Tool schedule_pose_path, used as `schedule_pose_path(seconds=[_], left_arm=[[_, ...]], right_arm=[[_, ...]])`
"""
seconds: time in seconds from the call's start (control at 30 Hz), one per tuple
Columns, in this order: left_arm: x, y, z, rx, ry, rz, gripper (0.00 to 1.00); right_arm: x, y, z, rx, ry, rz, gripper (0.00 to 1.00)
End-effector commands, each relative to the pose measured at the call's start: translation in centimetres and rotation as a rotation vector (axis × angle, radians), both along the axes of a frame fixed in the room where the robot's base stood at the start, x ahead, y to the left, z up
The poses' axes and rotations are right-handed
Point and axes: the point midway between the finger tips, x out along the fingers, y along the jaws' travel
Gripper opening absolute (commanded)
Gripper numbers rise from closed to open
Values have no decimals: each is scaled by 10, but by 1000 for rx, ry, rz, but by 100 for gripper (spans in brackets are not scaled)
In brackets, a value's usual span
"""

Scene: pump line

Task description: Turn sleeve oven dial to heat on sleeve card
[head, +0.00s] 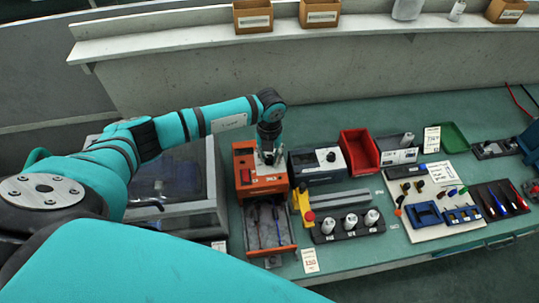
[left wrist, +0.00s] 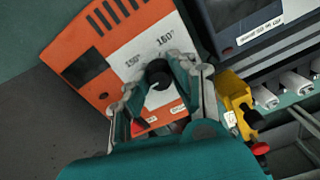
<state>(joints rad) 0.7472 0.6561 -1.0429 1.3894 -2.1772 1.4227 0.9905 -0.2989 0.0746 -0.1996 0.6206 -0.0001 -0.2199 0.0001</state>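The orange sleeve oven (head: 245,178) stands on the green bench. In the left wrist view its white panel (left wrist: 140,50) reads 150° and 160°, and a round black dial (left wrist: 158,76) sits below these marks. My left gripper (head: 269,156) is over the oven's top. In the left wrist view the left gripper (left wrist: 155,82) has its fingers apart, one on each side of the dial. A gap shows at the left finger; contact on the right is unclear. A small card with red figures (head: 310,261) stands at the bench front; its number is too small to read surely. My right gripper is out of view.
An open drawer-like tray (head: 291,246) is in front of the oven. A grey unit with a dial (head: 318,167) and a yellow part (head: 303,207) stand close on its right. A clear-lidded grey box (head: 207,205) is on its left. A red bin (head: 359,151) is farther right.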

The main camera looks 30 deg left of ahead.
Motion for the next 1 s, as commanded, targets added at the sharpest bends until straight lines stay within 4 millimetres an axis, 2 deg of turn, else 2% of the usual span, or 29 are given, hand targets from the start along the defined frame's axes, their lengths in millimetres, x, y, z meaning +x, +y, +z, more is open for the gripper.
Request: schedule_pose_path(seconds=[0.03,0.1,0.13,0.47,0.67,1.0], left_arm=[[0,0,0,0,-1,0,11],[0,0,0,-1,-1,0,2],[0,0,0,-1,-1,0,0],[1,0,-1,1,-3,-33,0],[1,0,-3,0,-4,-132,0],[2,0,-4,1,-6,-432,0]], right_arm=[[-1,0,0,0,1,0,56],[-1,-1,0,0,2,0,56],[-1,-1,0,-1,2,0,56],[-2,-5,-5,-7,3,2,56],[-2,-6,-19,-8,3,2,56],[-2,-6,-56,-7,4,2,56]])
